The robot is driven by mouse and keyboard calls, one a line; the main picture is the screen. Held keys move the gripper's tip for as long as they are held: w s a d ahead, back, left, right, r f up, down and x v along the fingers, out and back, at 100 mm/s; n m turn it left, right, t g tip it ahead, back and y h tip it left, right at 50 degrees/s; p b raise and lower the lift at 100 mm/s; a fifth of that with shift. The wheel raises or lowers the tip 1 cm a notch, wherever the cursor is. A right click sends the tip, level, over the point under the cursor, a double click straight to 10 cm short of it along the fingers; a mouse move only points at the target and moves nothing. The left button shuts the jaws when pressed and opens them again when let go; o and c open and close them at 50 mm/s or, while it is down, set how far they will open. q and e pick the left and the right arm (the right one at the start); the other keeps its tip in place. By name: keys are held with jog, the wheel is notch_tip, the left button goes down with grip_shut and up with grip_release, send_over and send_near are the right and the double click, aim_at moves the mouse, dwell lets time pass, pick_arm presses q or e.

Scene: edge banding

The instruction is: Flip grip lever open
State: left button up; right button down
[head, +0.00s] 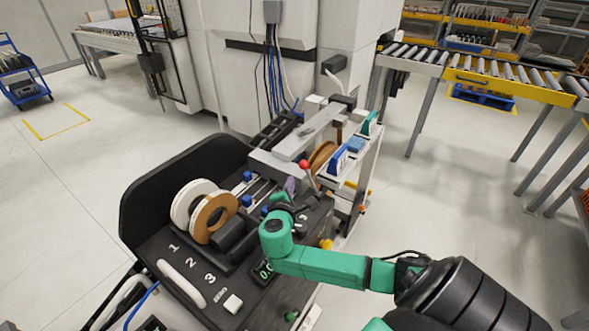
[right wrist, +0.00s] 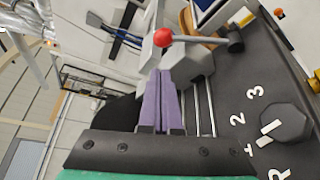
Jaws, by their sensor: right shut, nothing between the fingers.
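The grip lever (right wrist: 195,39) has a red ball knob (right wrist: 163,37) on a short grey rod that runs to a dark pivot on the right of the right wrist view. In the head view the red knob (head: 303,164) stands above the machine's bed. My right gripper (right wrist: 161,74) has purple fingers, shut together with nothing between them. Its fingertips are just short of the red knob in the right wrist view, with a gap in the picture. In the head view my right gripper (head: 290,185) is small and partly hidden by my wrist. My left gripper is not in view.
The black machine panel (head: 165,262) carries numbers and a white and brown tape roll (head: 214,218). A brown roll (head: 322,157) sits behind the lever. A selector dial (right wrist: 284,124) is at the right of the wrist view. A roller conveyor (head: 500,75) stands at the back right.

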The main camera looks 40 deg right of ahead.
aim_at(311, 180)
jog(key=x, duration=0.8)
jog(key=shift+w+d+f+p, duration=0.1)
jog(key=shift+w+d+p, duration=0.1)
jog(key=shift+p, duration=0.1)
jog(key=shift+w+d+f, duration=0.2)
jog(key=shift+w+d, duration=0.15)
jog(key=shift+d, duration=0.05)
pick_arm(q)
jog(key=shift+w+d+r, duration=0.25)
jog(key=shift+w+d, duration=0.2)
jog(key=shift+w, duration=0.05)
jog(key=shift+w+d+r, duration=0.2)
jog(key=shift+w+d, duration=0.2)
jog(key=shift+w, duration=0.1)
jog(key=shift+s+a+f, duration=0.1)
